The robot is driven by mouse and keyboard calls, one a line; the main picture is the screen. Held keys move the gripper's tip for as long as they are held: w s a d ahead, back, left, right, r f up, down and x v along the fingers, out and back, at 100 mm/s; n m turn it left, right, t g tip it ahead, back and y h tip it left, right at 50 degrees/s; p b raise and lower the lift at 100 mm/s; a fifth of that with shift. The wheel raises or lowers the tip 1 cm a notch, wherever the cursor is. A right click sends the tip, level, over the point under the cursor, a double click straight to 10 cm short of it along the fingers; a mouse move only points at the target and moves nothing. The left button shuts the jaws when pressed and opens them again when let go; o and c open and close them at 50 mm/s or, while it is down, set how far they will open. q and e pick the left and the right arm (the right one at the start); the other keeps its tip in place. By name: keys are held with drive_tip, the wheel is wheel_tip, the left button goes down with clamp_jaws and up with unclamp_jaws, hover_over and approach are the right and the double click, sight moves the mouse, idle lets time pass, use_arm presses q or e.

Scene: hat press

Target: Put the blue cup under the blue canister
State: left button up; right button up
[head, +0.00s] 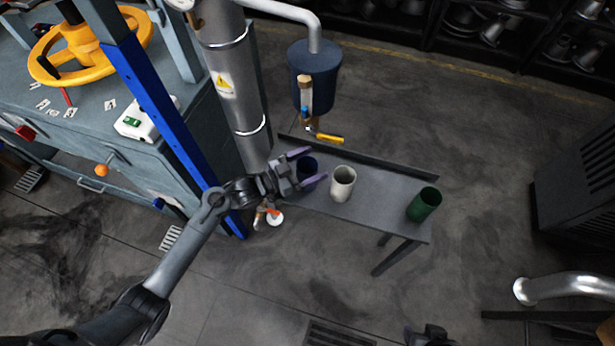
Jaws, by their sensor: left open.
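The dark blue cup (307,167) stands at the left end of a narrow grey bench (380,196). My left gripper (307,168) is open, with its purple fingers on either side of the blue cup. I cannot tell whether they touch it. The blue canister (315,76) hangs from a pipe above and behind the bench, with a brass valve and yellow handle (329,138) below it. A small dark part of my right gripper (430,336) shows at the bottom edge, and its fingers cannot be made out.
A white cup (342,184) stands right of the blue cup, and a green cup (424,204) is at the bench's right end. A grey machine with a yellow wheel (60,70) and blue post (160,105) stands left. Dark shelves line the back. The floor in front is open.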

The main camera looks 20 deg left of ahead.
use_arm(q)
drive_tip(key=shift+w+d, duration=0.35)
drive_tip(key=shift+w, duration=0.05)
drive_tip(key=shift+c, duration=0.5)
drive_tip(key=c, duration=1.5)
drive_tip(key=shift+o, duration=0.2)
drive_tip(key=shift+r, duration=0.1)
